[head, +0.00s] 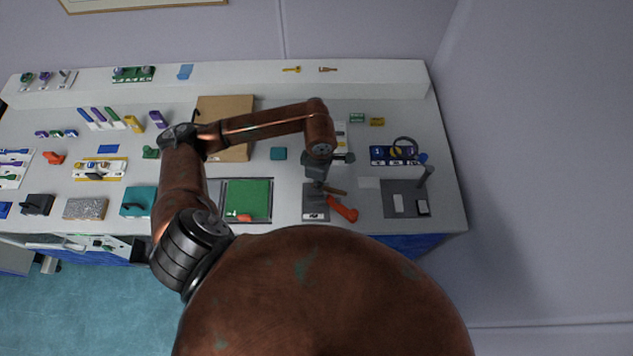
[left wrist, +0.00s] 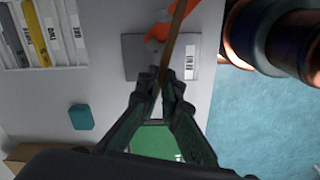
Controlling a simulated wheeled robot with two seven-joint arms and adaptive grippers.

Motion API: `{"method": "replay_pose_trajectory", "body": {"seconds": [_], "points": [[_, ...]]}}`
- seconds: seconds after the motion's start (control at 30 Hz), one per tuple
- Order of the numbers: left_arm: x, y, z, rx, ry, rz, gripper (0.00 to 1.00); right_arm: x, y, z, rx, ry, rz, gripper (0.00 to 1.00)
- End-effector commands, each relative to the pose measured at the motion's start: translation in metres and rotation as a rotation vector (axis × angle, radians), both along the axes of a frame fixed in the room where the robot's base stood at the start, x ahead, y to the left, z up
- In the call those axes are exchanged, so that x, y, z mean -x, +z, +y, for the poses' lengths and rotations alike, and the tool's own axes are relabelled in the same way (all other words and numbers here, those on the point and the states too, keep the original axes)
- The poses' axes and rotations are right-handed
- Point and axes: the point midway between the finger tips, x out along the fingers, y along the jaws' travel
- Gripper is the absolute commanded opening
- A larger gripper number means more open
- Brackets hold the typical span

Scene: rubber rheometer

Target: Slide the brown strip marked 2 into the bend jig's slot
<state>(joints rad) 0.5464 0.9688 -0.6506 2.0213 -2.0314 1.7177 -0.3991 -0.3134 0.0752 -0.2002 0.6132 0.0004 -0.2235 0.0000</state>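My left gripper (head: 321,181) is over the grey jig plate (head: 309,202) in the head view. In the left wrist view its fingers (left wrist: 163,82) are closed together on the end of a thin brown strip (left wrist: 175,32). The strip (head: 335,191) extends away from the fingertips over the plate. Its marking cannot be read. The plate (left wrist: 134,60) has a white label and an orange part (left wrist: 237,12) at its far side, also seen in the head view (head: 343,209). The jig's slot cannot be made out, nor whether the strip touches it. My right gripper is not in view.
A green mat in a tray (head: 248,198) lies left of the jig. A teal block (head: 278,153) sits behind it. A labelled strip rack (left wrist: 30,62) shows in the left wrist view.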

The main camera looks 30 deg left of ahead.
Motion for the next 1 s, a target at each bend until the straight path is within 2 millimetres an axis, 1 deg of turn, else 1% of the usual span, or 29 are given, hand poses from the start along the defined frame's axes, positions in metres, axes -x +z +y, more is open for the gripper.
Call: {"method": "replay_pose_trajectory", "body": {"seconds": [0.03, 0.1, 0.2, 0.33, 0.43, 0.63, 0.83, 1.0], "points": [[0.003, 0.000, 0.001, 0.000, 0.076, 0.001, 0.00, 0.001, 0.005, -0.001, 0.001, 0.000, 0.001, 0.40], [0.005, -0.003, 0.002, 0.000, 0.167, 0.002, 0.00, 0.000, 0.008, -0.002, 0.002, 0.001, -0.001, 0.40], [0.006, -0.005, 0.003, -0.002, 0.249, 0.001, 0.00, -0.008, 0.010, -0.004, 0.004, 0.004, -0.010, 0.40], [0.007, -0.007, 0.004, -0.002, 0.285, 0.000, 0.00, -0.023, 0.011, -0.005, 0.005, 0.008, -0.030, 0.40], [0.007, -0.007, 0.004, -0.002, 0.286, 0.000, 0.00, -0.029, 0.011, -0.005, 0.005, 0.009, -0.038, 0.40], [0.007, -0.007, 0.004, -0.002, 0.284, 0.000, 0.00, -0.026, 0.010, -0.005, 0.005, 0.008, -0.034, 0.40], [0.006, -0.008, 0.005, -0.003, 0.283, -0.002, 0.00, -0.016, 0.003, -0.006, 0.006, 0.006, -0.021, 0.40], [0.007, -0.021, 0.004, -0.002, 0.283, -0.001, 0.00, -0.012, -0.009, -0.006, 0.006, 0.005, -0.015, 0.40]]}}
